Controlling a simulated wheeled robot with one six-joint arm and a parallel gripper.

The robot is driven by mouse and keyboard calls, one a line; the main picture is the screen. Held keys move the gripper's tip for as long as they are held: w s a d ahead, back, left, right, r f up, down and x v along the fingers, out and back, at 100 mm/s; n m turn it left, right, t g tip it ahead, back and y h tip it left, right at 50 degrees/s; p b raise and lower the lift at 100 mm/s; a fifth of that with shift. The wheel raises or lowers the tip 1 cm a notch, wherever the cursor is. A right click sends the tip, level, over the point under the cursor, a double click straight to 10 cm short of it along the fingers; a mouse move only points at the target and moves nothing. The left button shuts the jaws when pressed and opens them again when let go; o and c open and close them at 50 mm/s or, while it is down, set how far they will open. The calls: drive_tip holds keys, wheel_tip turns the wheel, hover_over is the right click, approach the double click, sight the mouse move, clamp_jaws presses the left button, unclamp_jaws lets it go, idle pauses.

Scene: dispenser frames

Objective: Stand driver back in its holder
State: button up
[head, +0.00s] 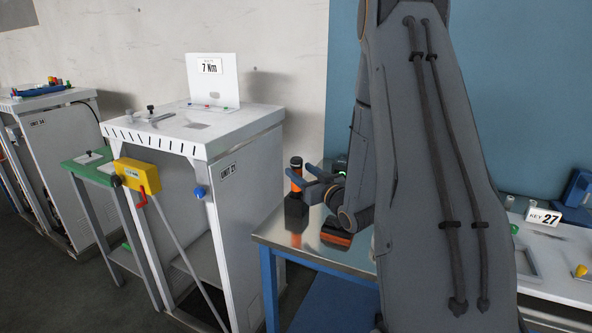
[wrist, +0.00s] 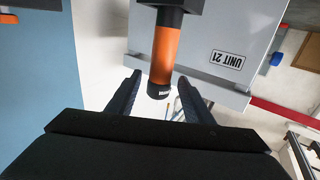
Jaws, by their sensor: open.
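The driver (head: 297,188), a black and orange upright cylinder, stands at the left end of the metal bench. In the wrist view, which is upside down, its orange shaft (wrist: 164,55) and black end cap show, with a wider black part at the top edge. My gripper (head: 300,172) is open beside the driver's upper part in the head view. In the wrist view my gripper (wrist: 159,80) has a finger on each side of the black cap, with gaps visible. I cannot make out a separate holder; the driver's foot is partly unclear.
A black and orange object (head: 336,235) lies on the metal bench (head: 285,228), partly behind my arm. To the left stands the white Unit 21 cabinet (head: 245,185) with a yellow box (head: 137,175). A blue panel backs the bench. A KEY 27 sign (head: 543,217) is at right.

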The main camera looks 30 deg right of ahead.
drive_tip(key=s+a+f+g, duration=0.2)
drive_tip(key=s+a+g, duration=0.3)
drive_tip(key=s, duration=0.4)
drive_tip(key=s+a+f+g, duration=0.2)
drive_tip(key=s+a+g, duration=0.4)
drive_tip(key=s+a, duration=0.2)
drive_tip(key=s+a+f+g+h+b, duration=0.1)
drive_tip(key=s+a+g, duration=0.4)
drive_tip(key=s, duration=0.5)
drive_tip(key=shift+s+a+f+m+g, duration=0.3)
drive_tip(key=shift+s+a+f+m, duration=0.1)
drive_tip(key=shift+a+f, duration=0.35)
drive_tip(key=shift+d, duration=0.1)
drive_tip(key=shift+w+f+b, duration=0.1)
drive_tip(key=shift+f+b, duration=0.25)
